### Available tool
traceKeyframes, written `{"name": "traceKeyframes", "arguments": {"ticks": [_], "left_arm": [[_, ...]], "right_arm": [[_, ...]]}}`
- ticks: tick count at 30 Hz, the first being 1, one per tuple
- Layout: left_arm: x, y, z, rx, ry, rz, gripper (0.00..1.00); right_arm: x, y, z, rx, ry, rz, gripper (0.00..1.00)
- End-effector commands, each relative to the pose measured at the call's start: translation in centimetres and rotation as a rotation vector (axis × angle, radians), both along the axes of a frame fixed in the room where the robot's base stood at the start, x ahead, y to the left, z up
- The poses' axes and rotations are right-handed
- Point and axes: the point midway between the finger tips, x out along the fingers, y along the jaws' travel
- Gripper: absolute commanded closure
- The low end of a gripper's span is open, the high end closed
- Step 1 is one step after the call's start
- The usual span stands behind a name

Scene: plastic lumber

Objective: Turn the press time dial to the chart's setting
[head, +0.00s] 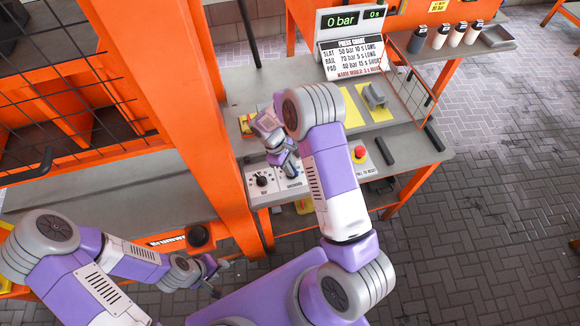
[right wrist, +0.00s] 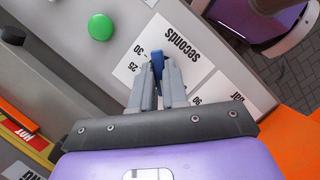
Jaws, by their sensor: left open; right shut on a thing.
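The press time dial shows in the right wrist view as a blue knob (right wrist: 157,66) on a pale plate marked "seconds" (right wrist: 183,44), with 25 and 30 legible. My right gripper (right wrist: 158,72) is shut on this knob; its fingers hide most of the dial, so its pointer setting cannot be read. In the head view my right gripper (head: 291,170) reaches down to the control panel, beside the bar dial (head: 262,180). The press chart (head: 352,57) stands behind, listing slat, rail and pad settings. The display (head: 350,19) above reads 0 bar and 0 s. My left gripper (head: 214,282) is open and empty at lower left.
A green button (right wrist: 101,27) and a "HOT" label (right wrist: 17,130) lie near the dial. A red stop button (head: 360,152) sits right of my right arm. Orange press frame posts (head: 185,110) stand at left. Several bottles (head: 456,35) stand on the back shelf.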

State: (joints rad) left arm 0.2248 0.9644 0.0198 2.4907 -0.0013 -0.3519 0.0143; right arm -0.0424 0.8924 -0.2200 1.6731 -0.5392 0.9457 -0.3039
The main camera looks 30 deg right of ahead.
Motion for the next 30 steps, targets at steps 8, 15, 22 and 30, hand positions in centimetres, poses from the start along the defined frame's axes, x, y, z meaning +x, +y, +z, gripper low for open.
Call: {"name": "traceKeyframes", "arguments": {"ticks": [8,15,22,30], "left_arm": [[0.0,0.0,-0.04,0.0,0.0,0.0,0.57],[0.0,0.0,-0.04,0.0,0.0,0.0,0.57],[0.0,0.0,-0.04,0.0,0.0,0.0,0.57],[0.0,0.0,-0.04,0.0,0.0,0.0,0.57]], "right_arm": [[-0.02,0.01,0.02,0.0,-0.001,0.062,1.0],[-0.02,0.0,0.02,-0.001,0.0,0.069,1.0],[-0.03,-0.01,0.01,0.0,0.0,0.067,0.8],[-0.03,0.01,0.01,-0.001,0.0,0.066,0.61]]}}
